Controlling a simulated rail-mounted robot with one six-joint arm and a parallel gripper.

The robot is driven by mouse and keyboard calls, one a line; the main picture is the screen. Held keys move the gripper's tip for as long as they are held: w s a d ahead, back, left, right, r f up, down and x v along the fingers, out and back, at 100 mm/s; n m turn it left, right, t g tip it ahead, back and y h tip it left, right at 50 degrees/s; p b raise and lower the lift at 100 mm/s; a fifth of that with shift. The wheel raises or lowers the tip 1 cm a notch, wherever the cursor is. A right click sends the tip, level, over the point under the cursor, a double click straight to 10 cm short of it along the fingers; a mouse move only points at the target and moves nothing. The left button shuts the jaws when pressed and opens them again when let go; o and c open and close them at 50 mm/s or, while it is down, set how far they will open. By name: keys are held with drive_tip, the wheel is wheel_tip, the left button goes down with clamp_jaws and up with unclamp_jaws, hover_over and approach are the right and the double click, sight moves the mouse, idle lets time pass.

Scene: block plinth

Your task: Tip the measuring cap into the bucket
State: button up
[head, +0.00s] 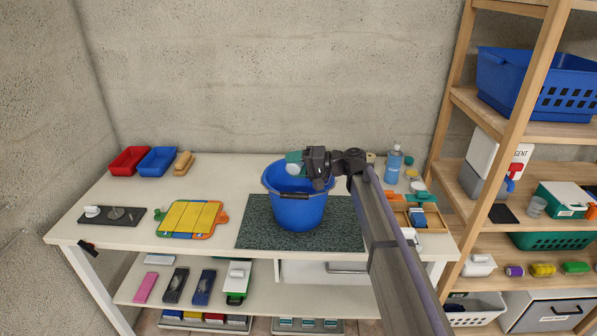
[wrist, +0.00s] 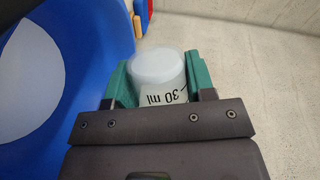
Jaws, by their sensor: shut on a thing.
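The blue bucket (head: 298,211) stands upright on a dark speckled mat (head: 250,236) at the middle of the table. My gripper (head: 294,160) is over the bucket's mouth, reaching in from the right. Its teal fingers are shut on the pale, translucent measuring cap (head: 293,169). In the wrist view the cap (wrist: 158,68) sits between both fingers, with an upside-down "30 ml" mark. The bucket's blue wall (wrist: 95,60) fills the left there, with a pale round area inside. I cannot tell what the cap holds or its exact tilt.
A blue bottle (head: 393,165) and a wooden organiser (head: 402,216) stand right of my arm. Red (head: 128,160) and blue (head: 158,161) trays, a yellow board (head: 190,217) and a dark tray (head: 112,217) lie left. A wooden shelf (head: 500,130) rises at the right.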

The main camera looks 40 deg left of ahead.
drive_tip(key=shift+r+m, duration=0.25)
drive_tip(key=shift+m, duration=0.35)
idle(1.1)
